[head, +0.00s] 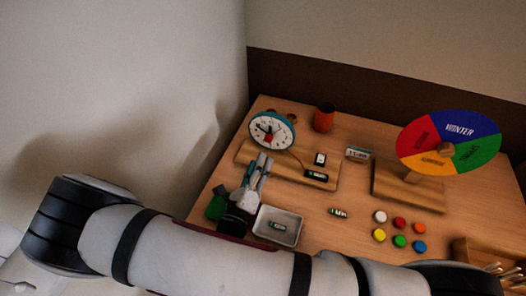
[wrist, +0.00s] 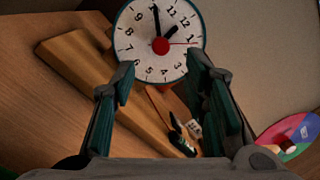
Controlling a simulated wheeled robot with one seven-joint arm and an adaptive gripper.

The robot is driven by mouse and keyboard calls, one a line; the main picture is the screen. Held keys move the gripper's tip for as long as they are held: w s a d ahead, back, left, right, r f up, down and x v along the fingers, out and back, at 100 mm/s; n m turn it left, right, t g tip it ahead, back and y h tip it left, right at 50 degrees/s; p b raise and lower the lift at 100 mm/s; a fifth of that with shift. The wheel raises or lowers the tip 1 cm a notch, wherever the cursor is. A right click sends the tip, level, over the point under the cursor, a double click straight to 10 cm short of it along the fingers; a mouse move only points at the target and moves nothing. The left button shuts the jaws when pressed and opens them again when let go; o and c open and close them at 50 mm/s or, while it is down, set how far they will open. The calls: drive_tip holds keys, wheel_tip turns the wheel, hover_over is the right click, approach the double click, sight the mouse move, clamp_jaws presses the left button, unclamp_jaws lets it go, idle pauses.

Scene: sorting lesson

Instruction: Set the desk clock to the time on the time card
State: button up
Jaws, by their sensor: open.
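The desk clock (head: 285,133) has a teal rim, a white numbered face, black hands and a red centre knob. It stands at the back left of the table. In the wrist view the clock (wrist: 142,58) is ahead, just beyond and between my fingertips. There one black hand points up and a shorter one up and right. My gripper (head: 262,168) is open and empty in front of the clock, apart from it; its two fingers also show in the wrist view (wrist: 162,75). A small pale card (head: 357,153) may be the time card; its writing is too small to read.
Small batteries (head: 339,213), a white tray (head: 297,233), a coloured season wheel (head: 416,137) and several coloured discs (head: 400,241) occupy the table. A wall rises at left.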

drive_tip(key=shift+v, duration=2.1)
drive_tip(key=s+d+r+m+g+h, duration=0.2)
drive_tip(key=d+r+m+g+h, duration=0.1)
drive_tip(key=d+r+m+g, duration=0.7)
drive_tip(key=s+d+r+m+g+h, duration=0.2)
drive_tip(key=d+r+m+g, duration=0.5)
drive_tip(key=m, duration=0.6)
drive_tip(key=s+d+r+m+t+y+p, duration=0.1)
drive_tip(key=s+d+r+m+t+y, duration=0.2)
drive_tip(key=s+r+m+y, duration=0.8)
drive_tip(key=shift+s+r+m+y, duration=0.4)
drive_tip(key=shift+s+r+m, duration=1)
drive_tip(key=shift+r+m, duration=1.95)
drive_tip(key=shift+d+f+m, duration=0.1)
drive_tip(key=shift+f+m, duration=0.55)
drive_tip(key=shift+f, duration=0.05)
